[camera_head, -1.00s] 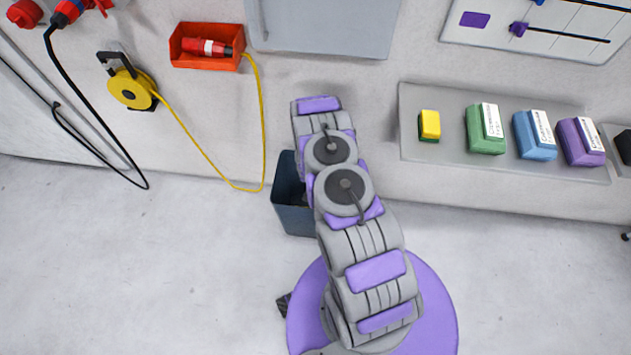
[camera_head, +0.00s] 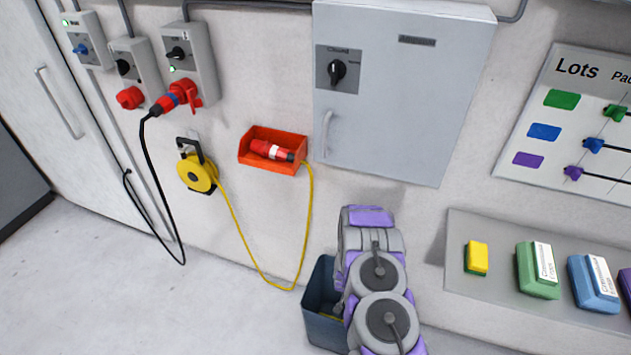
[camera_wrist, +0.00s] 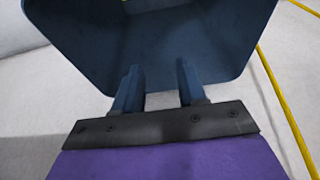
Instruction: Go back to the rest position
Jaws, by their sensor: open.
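My gripper (camera_wrist: 158,88) shows in the wrist view with its two dark blue fingers apart and nothing between them. The fingertips are in front of the wall of a dark blue bin (camera_wrist: 200,65); I cannot tell whether they touch it. In the head view my grey and purple arm reaches towards the wall, and the same bin (camera_head: 320,325) stands on the floor, partly hidden behind the arm. The gripper itself is hidden in the head view.
A yellow cable runs from a yellow reel (camera_head: 198,173) to an orange wall box (camera_head: 272,150) holding a red plug, hanging close to the bin. A grey shelf (camera_head: 455,275) with a yellow block and coloured boxes is at right. Open floor lies at left.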

